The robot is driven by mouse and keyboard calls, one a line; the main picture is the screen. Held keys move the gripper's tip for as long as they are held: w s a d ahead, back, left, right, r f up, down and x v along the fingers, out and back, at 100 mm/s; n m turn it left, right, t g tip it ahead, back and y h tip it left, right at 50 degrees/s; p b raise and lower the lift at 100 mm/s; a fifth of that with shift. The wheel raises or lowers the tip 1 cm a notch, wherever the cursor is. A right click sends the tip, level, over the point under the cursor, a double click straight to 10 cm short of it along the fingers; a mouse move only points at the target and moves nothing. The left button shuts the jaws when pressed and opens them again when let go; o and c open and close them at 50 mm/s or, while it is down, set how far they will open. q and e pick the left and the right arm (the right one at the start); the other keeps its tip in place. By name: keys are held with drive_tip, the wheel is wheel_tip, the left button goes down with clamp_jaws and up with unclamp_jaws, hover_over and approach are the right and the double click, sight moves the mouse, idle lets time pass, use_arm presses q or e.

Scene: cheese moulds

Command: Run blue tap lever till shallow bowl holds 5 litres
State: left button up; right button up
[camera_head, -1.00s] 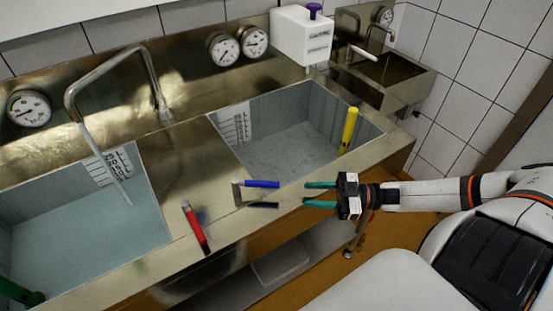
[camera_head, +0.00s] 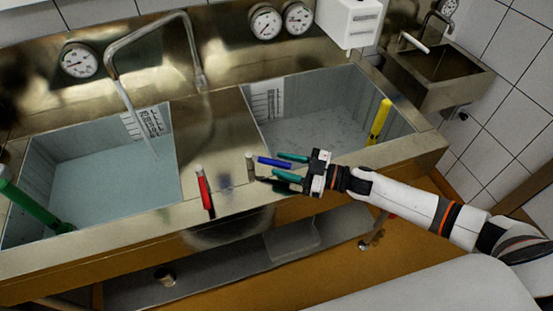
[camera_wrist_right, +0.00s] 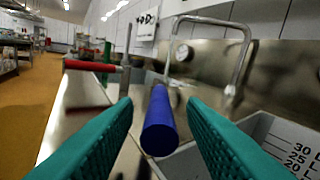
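The blue tap lever (camera_head: 274,162) sticks out from a metal stem at the front edge of the sink unit. My right gripper (camera_head: 278,165) is open, its two teal fingers on either side of the lever's end. In the right wrist view the lever (camera_wrist_right: 159,122) points at the camera between the fingers, with gaps on both sides. The left basin (camera_head: 40,160) holds pale water, and a thin pale stream hangs from the bent spout (camera_head: 112,65) above it. The right basin (camera_head: 345,85) has a litre scale and looks nearly empty. Which basin is the shallow bowl, I cannot tell. My left gripper is out of view.
A red lever (camera_head: 204,190) stands left of the blue one on the same edge. A green pipe (camera_head: 32,205) stands in the left basin, a yellow one (camera_head: 379,121) in the right. Round gauges (camera_head: 265,22) are on the backsplash. A lower shelf (camera_head: 225,262) runs beneath.

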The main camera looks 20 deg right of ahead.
drive_tip(key=shift+x, duration=1.35)
drive_tip(key=shift+c, duration=0.6)
clamp_jaws()
